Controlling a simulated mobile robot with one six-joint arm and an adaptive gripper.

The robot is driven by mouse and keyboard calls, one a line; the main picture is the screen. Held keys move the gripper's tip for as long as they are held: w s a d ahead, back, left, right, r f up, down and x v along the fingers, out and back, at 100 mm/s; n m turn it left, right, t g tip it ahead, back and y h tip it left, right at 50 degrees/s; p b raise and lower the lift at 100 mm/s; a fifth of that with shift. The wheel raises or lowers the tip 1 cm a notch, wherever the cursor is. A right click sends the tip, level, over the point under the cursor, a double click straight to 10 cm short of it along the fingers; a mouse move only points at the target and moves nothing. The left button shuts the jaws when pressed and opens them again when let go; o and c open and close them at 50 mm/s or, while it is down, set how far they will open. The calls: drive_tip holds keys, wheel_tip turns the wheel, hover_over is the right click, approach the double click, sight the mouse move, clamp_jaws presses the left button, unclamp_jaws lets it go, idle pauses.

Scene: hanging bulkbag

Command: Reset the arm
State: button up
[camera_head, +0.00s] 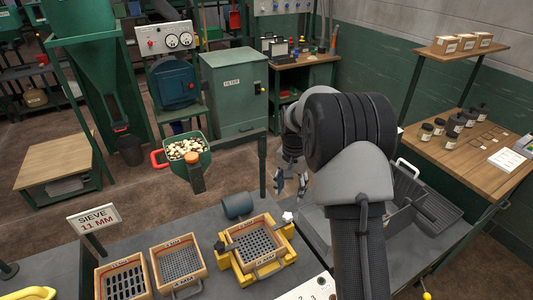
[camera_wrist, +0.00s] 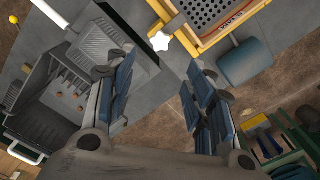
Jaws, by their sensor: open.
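My gripper (camera_head: 290,186) hangs in the middle of the head view, beyond the far edge of the grey bench, with my arm bent over from the right. In the wrist view my gripper (camera_wrist: 160,100) shows its two fingers with blue pads spread wide apart. Nothing is between them; floor and the bench edge show behind. The arm is raised above the bench and the gripper touches nothing that I can see.
A sieve in a yellow frame (camera_head: 231,258) stands on the bench, with a blue-grey cylinder (camera_head: 237,205) beside it. Two more wood-framed sieves (camera_head: 179,263) are to the left. A green container of pale pieces (camera_head: 188,155) is beyond the bench. A grey tray (camera_head: 440,205) lies right.

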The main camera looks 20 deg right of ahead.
drive_tip(key=shift+r, duration=0.1)
drive_tip(key=s+a+r+n+t+b, duration=0.2)
drive_tip(key=s+a+r+n, duration=0.35)
drive_tip(key=s+r, duration=0.95)
drive_tip(key=s+a+n+t, duration=0.1)
drive_tip(key=s+a, duration=0.2)
drive_tip(key=s, duration=0.6)
drive_tip(key=s+a+n+t+b, duration=0.1)
drive_tip(key=s+a+n, duration=0.1)
drive_tip(key=s, duration=0.7)
drive_tip(key=shift+a+t, duration=0.3)
drive_tip(key=shift+a, duration=0.3)
drive_tip(key=shift+f, duration=0.1)
